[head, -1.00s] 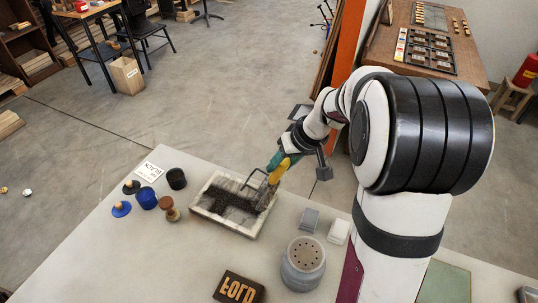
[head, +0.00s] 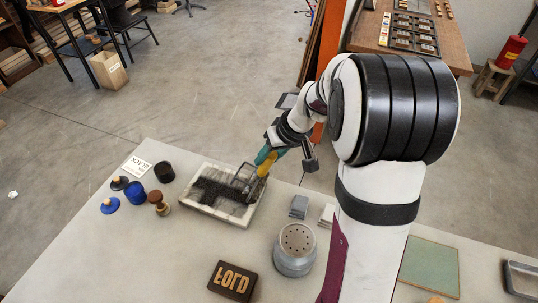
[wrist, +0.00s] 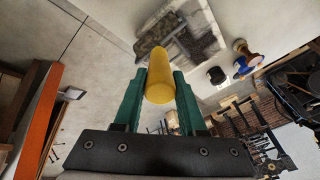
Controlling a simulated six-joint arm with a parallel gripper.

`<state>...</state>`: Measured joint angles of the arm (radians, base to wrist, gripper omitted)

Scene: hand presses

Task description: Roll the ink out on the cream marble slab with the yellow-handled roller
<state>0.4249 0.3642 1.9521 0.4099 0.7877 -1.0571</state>
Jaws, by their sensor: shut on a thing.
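The cream marble slab (head: 252,217) lies on the table, its middle covered with streaky dark ink. It also shows in the wrist view (wrist: 212,28). My gripper (head: 268,158) is at the slab's far right. The wrist view shows my green fingers (wrist: 159,92) shut on the yellow handle (wrist: 158,62) of the roller. The roller's frame (head: 246,182) reaches down to the inked right part of the slab. The roller's drum is hard to tell from the dark ink, so I cannot tell whether it touches.
Left of the slab stand a black pot (head: 164,172), a blue pot (head: 135,172), their lids and a brown-knobbed tool (head: 158,203). A grey perforated can (head: 295,250), a type block (head: 233,281) and small grey blocks (head: 299,206) stand nearer and right.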

